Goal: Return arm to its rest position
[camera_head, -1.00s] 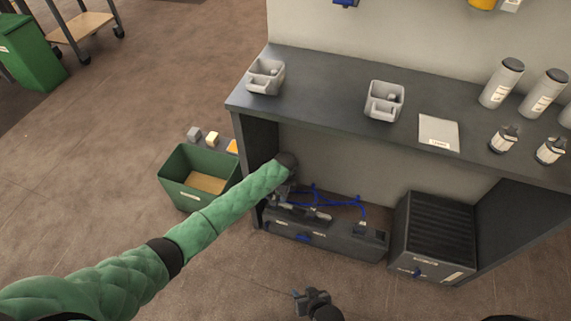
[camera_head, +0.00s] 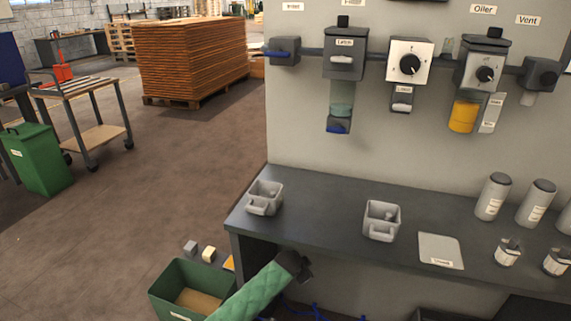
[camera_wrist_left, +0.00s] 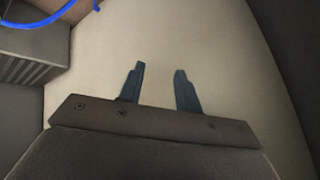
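My left arm in its green sleeve comes in at the bottom of the head view and ends in a dark wrist (camera_head: 293,264) in front of the bench's left end. The fingers of that gripper do not show clearly there. In the left wrist view my left gripper (camera_wrist_left: 159,88) has its two dark fingers apart, with nothing between them, against a pale panel. My right gripper is in neither view.
The dark bench top (camera_head: 330,205) holds two grey trays (camera_head: 264,197) (camera_head: 381,220), a labelled plate (camera_head: 440,250) and several bottles. A green bin (camera_head: 185,290) stands left of the bench. In the left wrist view a ribbed dark box (camera_wrist_left: 35,58) and blue cable (camera_wrist_left: 45,18) are at left.

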